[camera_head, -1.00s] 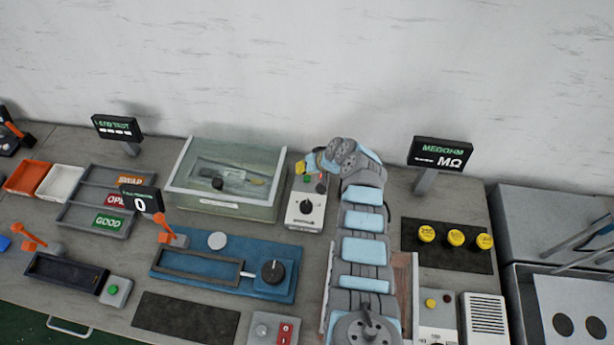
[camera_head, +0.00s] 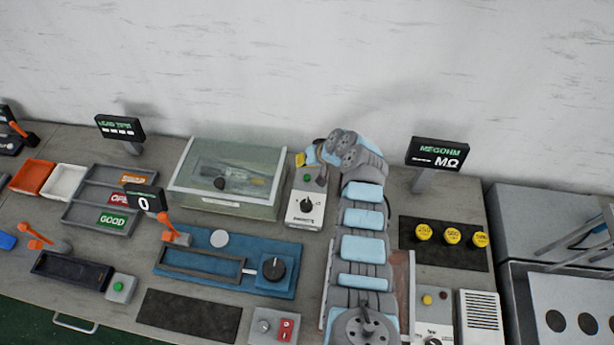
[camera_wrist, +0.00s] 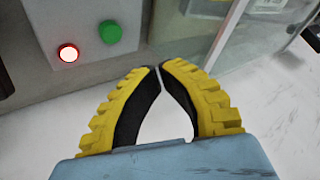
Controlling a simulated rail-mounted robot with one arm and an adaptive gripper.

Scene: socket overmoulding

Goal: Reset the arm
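My gripper (camera_head: 301,159) is beyond the far end of my arm in the head view, mostly hidden by my wrist, with only a bit of yellow finger showing. It is above the back of the grey control box (camera_head: 306,207), beside the glass-topped tank (camera_head: 225,200). In the wrist view, the yellow fingers with black pads of my gripper (camera_wrist: 159,69) meet at their tips, with nothing seen between them. Ahead of them, the control box (camera_wrist: 88,70) shows a green button (camera_wrist: 111,32) and a red lit button (camera_wrist: 68,53). I cannot tell whether the fingers touch the box.
A blue fixture (camera_head: 205,278) with a black knob stands front left of my arm. Behind and right are the MEGOHM display (camera_head: 438,153) and a dark mat (camera_head: 440,260) with yellow-topped pieces. Grey sorting trays (camera_head: 95,216) lie left. A pale wall is behind.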

